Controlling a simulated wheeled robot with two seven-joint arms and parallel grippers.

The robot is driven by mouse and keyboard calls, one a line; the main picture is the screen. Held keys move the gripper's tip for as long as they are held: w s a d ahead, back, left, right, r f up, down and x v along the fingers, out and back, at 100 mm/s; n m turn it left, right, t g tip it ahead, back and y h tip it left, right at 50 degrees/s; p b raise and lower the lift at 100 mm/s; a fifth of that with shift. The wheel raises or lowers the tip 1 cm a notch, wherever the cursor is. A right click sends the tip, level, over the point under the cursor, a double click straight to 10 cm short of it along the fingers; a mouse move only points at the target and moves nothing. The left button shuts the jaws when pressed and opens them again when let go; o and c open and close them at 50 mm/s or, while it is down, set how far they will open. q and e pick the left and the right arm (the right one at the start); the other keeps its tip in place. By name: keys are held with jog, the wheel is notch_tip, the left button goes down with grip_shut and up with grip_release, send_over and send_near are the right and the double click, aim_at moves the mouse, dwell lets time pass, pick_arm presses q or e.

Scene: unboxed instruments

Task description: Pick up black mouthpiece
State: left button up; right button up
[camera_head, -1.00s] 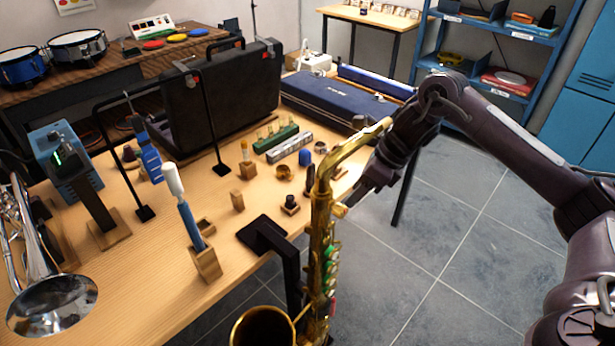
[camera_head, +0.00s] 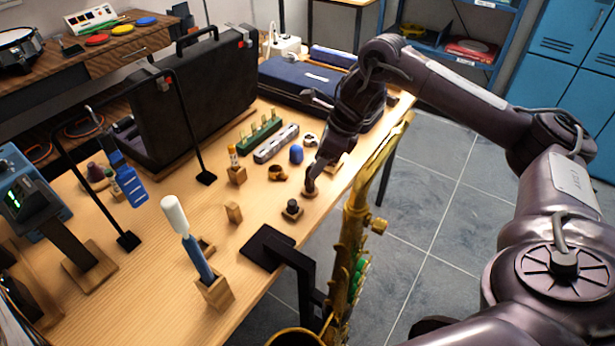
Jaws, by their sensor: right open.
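A black mouthpiece (camera_head: 309,186) stands upright on a small round wooden base near the table's right edge. My right gripper (camera_head: 313,178) is right over it, pointing down, with its fingers at the mouthpiece. The gripper is open. The dark fingers cover much of the black piece, so I cannot tell whether they are around it or beside it. A second short black piece (camera_head: 292,207) sits on a square wooden base, nearer to me and clear of the gripper. My left gripper is not in view.
The gold saxophone (camera_head: 357,215) stands upright at the table's near right edge, below my right arm. A blue cap (camera_head: 296,154), a grey case (camera_head: 276,144) and a brass ring (camera_head: 277,173) lie close to the gripper. A black clamp (camera_head: 266,246) grips the table edge.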

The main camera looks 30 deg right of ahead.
jog(key=x, duration=0.5)
jog(key=shift+w+d+p, duration=0.1)
jog(key=shift+w+p, duration=0.2)
jog(key=shift+w, duration=0.1)
jog(key=shift+r, duration=0.1)
grip_shut()
